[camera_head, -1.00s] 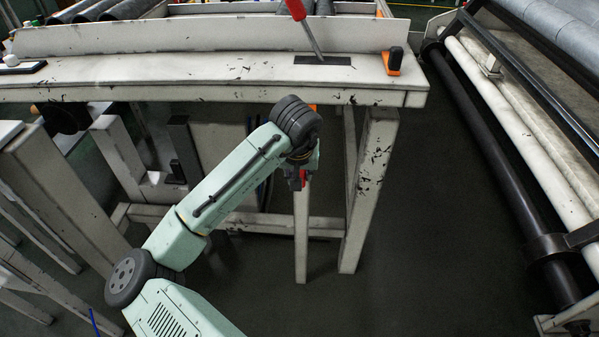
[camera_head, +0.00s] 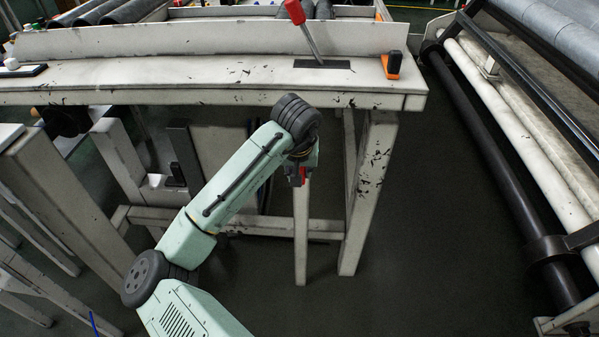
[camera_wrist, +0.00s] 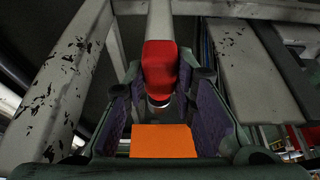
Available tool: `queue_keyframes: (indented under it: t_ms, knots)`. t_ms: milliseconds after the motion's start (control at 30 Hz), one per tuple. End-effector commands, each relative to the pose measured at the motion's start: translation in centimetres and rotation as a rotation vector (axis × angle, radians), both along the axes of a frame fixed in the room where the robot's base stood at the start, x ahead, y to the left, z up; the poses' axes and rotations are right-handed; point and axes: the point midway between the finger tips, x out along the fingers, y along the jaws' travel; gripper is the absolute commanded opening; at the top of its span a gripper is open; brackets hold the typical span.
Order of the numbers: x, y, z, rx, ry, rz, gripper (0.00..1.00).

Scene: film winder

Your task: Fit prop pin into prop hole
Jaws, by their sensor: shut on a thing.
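My gripper (camera_wrist: 163,105) points downward below the table's front edge, with purple pads on both inner sides. I cannot tell whether this block is the prop pin's handle. Beyond it is a metal ring (camera_wrist: 158,100) and then a red piece (camera_wrist: 160,66), in line with a pale post (camera_wrist: 158,18). In the head view the red piece (camera_head: 303,177) shows at my fingers, above the pale post (camera_head: 301,235). The prop hole and any join are hidden.
The worn white table (camera_head: 180,70) stands above and behind my arm. On it are a red-handled tool (camera_head: 296,12) and an orange and black block (camera_head: 392,65). A thick table leg (camera_head: 370,190) is right of my gripper. A roller machine (camera_head: 520,150) stands far right, with clear floor between.

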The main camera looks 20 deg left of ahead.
Motion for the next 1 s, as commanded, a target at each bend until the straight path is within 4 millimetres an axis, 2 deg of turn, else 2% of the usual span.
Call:
queue_keyframes:
  t_ms: [300, 333, 667, 1000]
  knots:
    - [0.95, 0.24, 0.04, 0.0, 0.0, -0.001, 0.0]
    - [0.94, 0.26, 0.03, 0.001, -0.001, -0.001, 0.26]
    - [0.9, 0.25, 0.01, 0.0, 0.0, -0.001, 0.48]
    - [0.83, 0.2, 0.22, 0.0, 0.0, -0.001, 0.48]
